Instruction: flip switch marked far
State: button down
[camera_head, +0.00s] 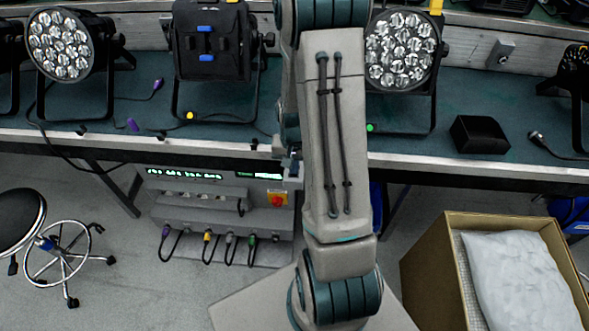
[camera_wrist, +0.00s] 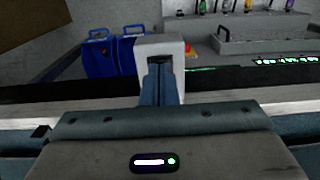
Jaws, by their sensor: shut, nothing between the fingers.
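A pale grey box (camera_wrist: 150,48) with a dark recess in its face stands straight ahead of my gripper (camera_wrist: 163,70) in the wrist view. My gripper is shut and empty. Its blue fingers overlap the box's face just below the recess, and I cannot tell whether they touch it. A small grey box with a knob (camera_head: 500,52) is on the wall ledge at the right in the head view. No marking can be read on either box. In the head view my arm fills the middle and hides part of the bench; I cannot make out the fingers there.
Stage lamps (camera_head: 60,45) stand along the teal bench (camera_head: 490,95), with a black block (camera_head: 479,134) at the right. Below are a console (camera_head: 225,215) with a red knob (camera_head: 277,199), a stool (camera_head: 18,222), a carton (camera_head: 430,270) and blue cases (camera_wrist: 100,55).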

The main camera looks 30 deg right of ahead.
notch_tip(320, 180, up, 7)
jog(key=p, duration=0.4)
dwell(0.7)
